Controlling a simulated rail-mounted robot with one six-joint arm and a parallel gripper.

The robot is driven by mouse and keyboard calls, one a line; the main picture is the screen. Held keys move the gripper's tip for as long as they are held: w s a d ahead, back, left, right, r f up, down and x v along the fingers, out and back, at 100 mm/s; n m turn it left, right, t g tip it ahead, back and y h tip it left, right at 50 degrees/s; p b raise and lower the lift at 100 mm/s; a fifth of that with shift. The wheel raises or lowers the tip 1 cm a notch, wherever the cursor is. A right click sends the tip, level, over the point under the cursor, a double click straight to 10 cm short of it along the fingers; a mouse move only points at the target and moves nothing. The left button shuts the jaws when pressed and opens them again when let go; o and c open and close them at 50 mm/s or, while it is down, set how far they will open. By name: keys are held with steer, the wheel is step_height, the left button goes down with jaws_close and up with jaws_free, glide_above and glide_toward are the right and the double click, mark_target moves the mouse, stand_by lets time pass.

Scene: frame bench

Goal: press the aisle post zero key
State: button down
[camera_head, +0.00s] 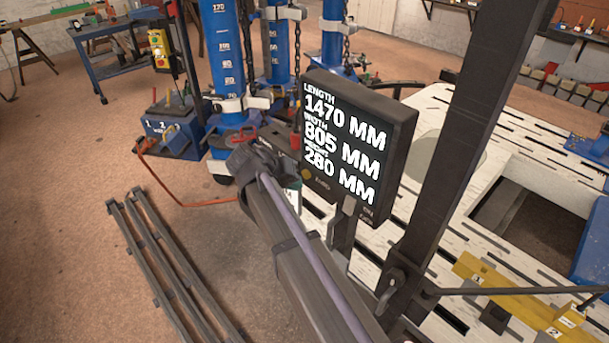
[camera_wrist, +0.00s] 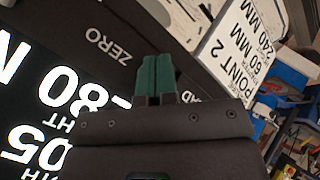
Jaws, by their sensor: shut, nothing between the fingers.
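The aisle post's dark display box (camera_head: 401,130) faces the head view and reads length 1470 MM, width 805 MM, height 280 MM. A small amber round spot, likely a key (camera_head: 306,174), sits on its lower left strip, with tiny lettering beside it. In the wrist view the strip carries the word ZERO (camera_wrist: 119,50), upside down, next to the lit digits. My gripper (camera_wrist: 158,62) has its green fingers together and empty, over the strip just right of that word. They partly cover another label ending in "AD". No key shows clearly there. The gap to the strip cannot be judged.
A white card (camera_wrist: 240,45) with printed measurements lies right of the strip in the wrist view. A dark upright post (camera_head: 465,130) stands right of the display, beside the white slotted bench (camera_head: 425,225). Blue cylinders (camera_head: 224,60) stand behind. Metal rails (camera_head: 170,265) lie on the floor.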

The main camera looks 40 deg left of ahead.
steer(key=shift+s, duration=0.1)
steer(key=s, duration=0.5)
steer(key=shift+a, duration=0.25)
stand_by(0.8)
